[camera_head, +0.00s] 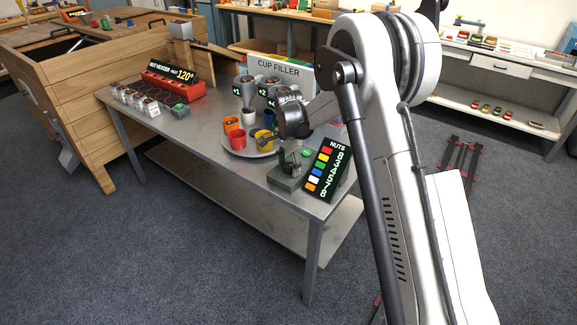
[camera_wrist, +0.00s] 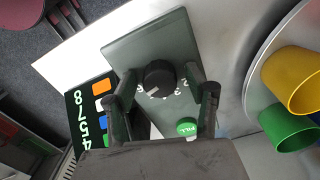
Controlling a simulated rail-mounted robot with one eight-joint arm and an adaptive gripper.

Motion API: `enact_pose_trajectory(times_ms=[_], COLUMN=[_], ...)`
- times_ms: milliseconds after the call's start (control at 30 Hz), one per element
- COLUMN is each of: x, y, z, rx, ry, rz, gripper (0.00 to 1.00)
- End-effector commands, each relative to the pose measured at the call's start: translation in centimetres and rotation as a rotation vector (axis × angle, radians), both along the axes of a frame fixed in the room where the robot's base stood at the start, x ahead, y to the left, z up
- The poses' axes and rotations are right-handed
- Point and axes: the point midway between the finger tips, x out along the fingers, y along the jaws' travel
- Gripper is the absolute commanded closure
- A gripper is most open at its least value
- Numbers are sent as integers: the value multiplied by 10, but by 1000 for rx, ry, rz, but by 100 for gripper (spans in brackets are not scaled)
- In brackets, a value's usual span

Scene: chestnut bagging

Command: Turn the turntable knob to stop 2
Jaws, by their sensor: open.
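The black turntable knob (camera_wrist: 158,78) sits on a grey-green control box (camera_wrist: 150,45) with white stop numbers around it, partly hidden. A green FILL button (camera_wrist: 187,128) is on the same box. In the head view the control box (camera_head: 284,182) stands at the table's front edge. My gripper (camera_wrist: 165,88) is open, with one finger on each side of the knob. I cannot tell whether the fingers touch it. In the head view my gripper (camera_head: 288,150) is above the box. The round turntable (camera_head: 233,150) holds coloured cups.
The NUTS board (camera_head: 327,168) stands right of the box. Yellow (camera_wrist: 292,80) and green (camera_wrist: 288,128) cups are close on the turntable. The cup filler (camera_head: 280,75) is behind.

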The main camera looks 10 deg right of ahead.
Motion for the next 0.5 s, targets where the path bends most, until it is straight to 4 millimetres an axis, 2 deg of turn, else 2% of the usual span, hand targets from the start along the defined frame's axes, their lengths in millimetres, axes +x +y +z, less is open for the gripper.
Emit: enact_pose_trajectory(times_ms=[167,500], x=[0,0], y=[0,0], z=[0,0], rx=[0,0], ry=[0,0], rz=[0,0], gripper=[50,94])
